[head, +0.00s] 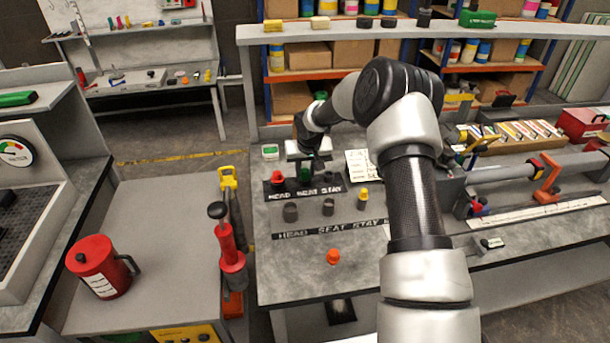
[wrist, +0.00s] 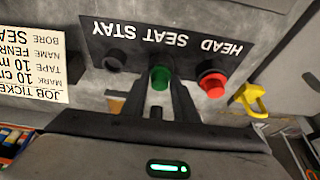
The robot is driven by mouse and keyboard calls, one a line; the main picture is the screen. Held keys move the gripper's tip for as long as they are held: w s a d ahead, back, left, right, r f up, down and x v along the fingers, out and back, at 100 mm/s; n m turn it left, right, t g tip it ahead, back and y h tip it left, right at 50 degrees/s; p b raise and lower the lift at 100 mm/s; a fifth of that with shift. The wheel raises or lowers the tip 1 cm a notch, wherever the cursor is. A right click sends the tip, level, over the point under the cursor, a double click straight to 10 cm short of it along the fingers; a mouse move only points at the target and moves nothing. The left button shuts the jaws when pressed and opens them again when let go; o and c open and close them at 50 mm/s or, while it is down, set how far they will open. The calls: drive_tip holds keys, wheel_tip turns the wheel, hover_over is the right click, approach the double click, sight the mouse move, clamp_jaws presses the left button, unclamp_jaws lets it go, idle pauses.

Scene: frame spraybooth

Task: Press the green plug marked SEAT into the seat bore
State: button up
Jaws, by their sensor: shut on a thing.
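The green plug (wrist: 160,77) is between the fingers of my gripper (wrist: 160,87), at the middle place of a black strip (wrist: 165,40) lettered HEAD SEAT STAY. It also shows in the head view (head: 305,174), under my gripper (head: 305,160). The lettering is upside down in the wrist view, with SEAT beside the green plug. My gripper is shut on the plug. The seat bore is hidden under the plug and fingers, and I cannot tell how deep the plug sits. A red plug (wrist: 212,83) stands at HEAD, and a dark round bore or plug (wrist: 115,62) is at STAY.
A second lettered strip (head: 325,230) lies nearer on the bench, with grey cylinders (head: 290,212) and a yellow plug (head: 363,200) behind it. An orange piece (head: 333,257) lies at the front. A job ticket (wrist: 35,65) lies beside the rear strip. A clamp fixture (head: 505,180) stands right.

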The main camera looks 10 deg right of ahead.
sight(306, 178)
wheel_tip(306, 178, up, 10)
drive_tip(key=s+d+r+p, duration=0.1)
drive_tip(key=s+d, duration=0.1)
drive_tip(key=s, duration=0.6)
drive_tip(key=s+d+p, duration=0.2)
drive_tip(key=s, duration=0.6)
drive_tip(key=shift+s+r, duration=0.25)
drive_tip(key=shift+r, duration=0.1)
drive_tip(key=shift+f+b, duration=2.2)
drive_tip(key=shift+f, duration=0.2)
drive_tip(key=shift+f+b, duration=1.4)
drive_tip(key=shift+b, duration=0.1)
drive_tip(key=o, duration=1.1)
